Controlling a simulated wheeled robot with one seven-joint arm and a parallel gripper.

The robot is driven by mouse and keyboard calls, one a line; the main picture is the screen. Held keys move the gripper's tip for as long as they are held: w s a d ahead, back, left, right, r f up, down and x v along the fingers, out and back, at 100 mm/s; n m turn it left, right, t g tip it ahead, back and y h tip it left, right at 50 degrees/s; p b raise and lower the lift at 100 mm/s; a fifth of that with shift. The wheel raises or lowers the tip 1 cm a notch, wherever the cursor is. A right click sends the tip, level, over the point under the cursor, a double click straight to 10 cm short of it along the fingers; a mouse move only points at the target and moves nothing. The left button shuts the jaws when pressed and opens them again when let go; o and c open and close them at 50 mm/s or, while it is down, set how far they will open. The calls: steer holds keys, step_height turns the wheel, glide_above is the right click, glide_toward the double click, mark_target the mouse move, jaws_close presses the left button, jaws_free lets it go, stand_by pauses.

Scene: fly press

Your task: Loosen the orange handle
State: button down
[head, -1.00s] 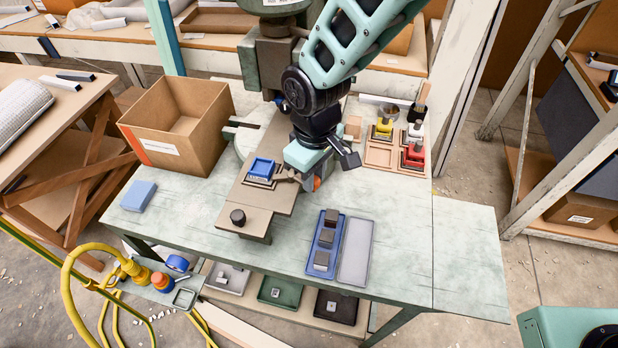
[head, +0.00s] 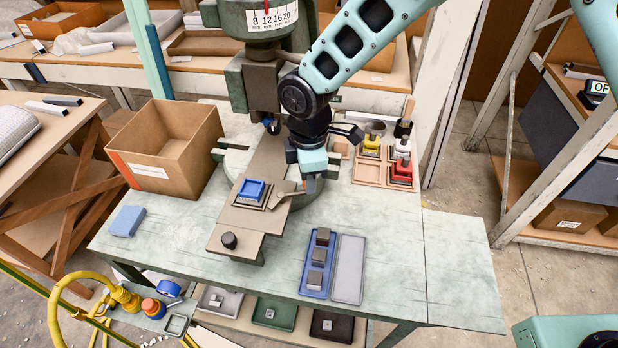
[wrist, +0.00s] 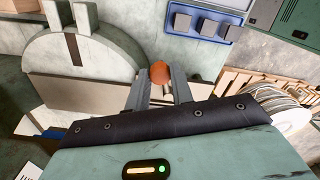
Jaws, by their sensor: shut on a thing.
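The orange handle (wrist: 159,72) shows as a rounded knob between my fingertips in the wrist view. My gripper (wrist: 160,82) is shut on the orange handle. Most of the handle's shaft is hidden by my fingers. A blue square die (head: 252,193) sits on the slide, left of my gripper, with a tan lever piece between them.
The press column with its dial (head: 268,18) stands behind. A cardboard box (head: 172,145) is at left, a blue block (head: 127,221) in front of it. A blue tray (head: 307,284) of dark blocks and a grey tray (head: 348,270) lie at front. Colored stamps stand at right. The table's right end is clear.

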steer(key=shift+w+a+n, duration=0.1)
steer(key=shift+w+n, duration=0.15)
steer(key=shift+n, duration=0.15)
steer(key=c, duration=1.2)
jaws_free()
steer(key=shift+r, duration=0.1)
step_height(320, 180, up, 17)
steer(key=b, duration=0.3)
steer(key=shift+r, duration=0.15)
